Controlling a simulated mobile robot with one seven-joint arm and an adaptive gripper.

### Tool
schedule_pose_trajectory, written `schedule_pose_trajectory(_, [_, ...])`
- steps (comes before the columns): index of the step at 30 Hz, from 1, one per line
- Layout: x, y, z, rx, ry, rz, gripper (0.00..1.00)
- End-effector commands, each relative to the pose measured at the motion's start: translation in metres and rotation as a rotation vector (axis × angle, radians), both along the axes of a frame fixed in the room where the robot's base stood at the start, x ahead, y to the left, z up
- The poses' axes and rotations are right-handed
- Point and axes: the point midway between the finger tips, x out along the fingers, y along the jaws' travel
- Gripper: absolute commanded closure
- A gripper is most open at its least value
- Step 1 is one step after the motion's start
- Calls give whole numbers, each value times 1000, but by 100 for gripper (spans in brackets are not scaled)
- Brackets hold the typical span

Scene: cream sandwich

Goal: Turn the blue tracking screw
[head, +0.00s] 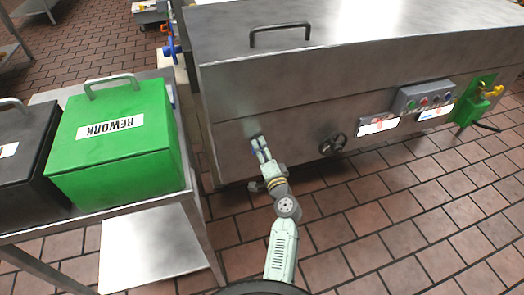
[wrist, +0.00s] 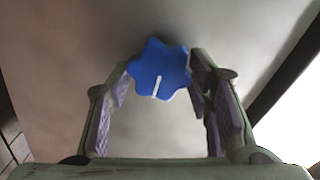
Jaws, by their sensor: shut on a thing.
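The blue tracking screw (wrist: 159,62) is a lobed star knob with a white line, in the upper middle of the wrist view. The line points down and slightly left. My gripper (wrist: 160,78) has its purple-padded fingers on either side of the knob, closed on its edges. In the head view my gripper (head: 262,148) is up against the front panel of the steel machine (head: 340,95), left of the black handwheel. The knob cannot be made out clearly there, as my fingers cover that spot.
A black handwheel (head: 332,144) and a button box (head: 425,96) are on the panel to the right. A green fixture (head: 472,104) is at the far right. A green REWORK bin (head: 115,150) stands on a steel table at left. Tiled floor is open at front right.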

Motion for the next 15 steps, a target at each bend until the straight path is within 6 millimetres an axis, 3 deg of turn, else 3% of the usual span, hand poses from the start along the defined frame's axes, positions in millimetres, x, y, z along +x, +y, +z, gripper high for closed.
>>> schedule_pose_trajectory(15, [1, 0, 2, 32, 6, -2, 81])
